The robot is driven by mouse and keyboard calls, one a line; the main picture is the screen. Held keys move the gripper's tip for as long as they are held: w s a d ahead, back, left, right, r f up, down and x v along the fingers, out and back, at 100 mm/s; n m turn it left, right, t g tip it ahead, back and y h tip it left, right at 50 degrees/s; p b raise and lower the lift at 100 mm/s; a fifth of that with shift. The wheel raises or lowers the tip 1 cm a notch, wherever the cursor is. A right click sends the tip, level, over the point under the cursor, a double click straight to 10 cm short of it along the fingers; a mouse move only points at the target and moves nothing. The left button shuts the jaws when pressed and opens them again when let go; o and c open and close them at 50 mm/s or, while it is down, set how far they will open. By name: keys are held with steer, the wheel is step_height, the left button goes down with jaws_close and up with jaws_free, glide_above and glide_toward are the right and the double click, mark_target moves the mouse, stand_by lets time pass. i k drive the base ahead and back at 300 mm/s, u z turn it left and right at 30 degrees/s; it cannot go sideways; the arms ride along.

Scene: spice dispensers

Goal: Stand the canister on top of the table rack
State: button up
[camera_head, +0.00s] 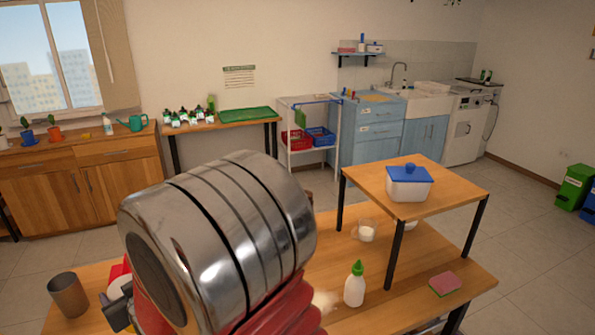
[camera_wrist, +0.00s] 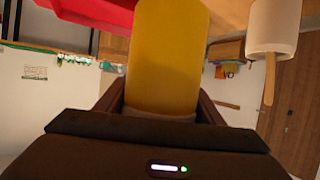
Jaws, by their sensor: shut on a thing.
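My gripper (camera_wrist: 160,104) is shut on a yellow cylinder, which looks like the canister (camera_wrist: 167,55), in the wrist view. Its lower end sits between the dark fingers and its far end runs out of the frame. In the head view my arm hides the canister, so its height above the table cannot be told there. The table rack (camera_head: 376,181) is a raised wooden board on black legs at the right of the wooden table (camera_head: 310,270). A white box with a blue lid (camera_head: 409,184) stands on the rack top, with bare board around it.
A white bottle with a green tip (camera_head: 354,284), a pink sponge (camera_head: 445,284) and a brown cup (camera_head: 69,295) stand on the table. In the wrist view, a red thing (camera_wrist: 90,15) and a white cylinder (camera_wrist: 272,30) are near the canister.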

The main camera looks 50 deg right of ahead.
mark_target(451, 185)
steer(key=u, duration=0.95)
steer(key=k, duration=2.55)
steer(key=z, duration=0.55)
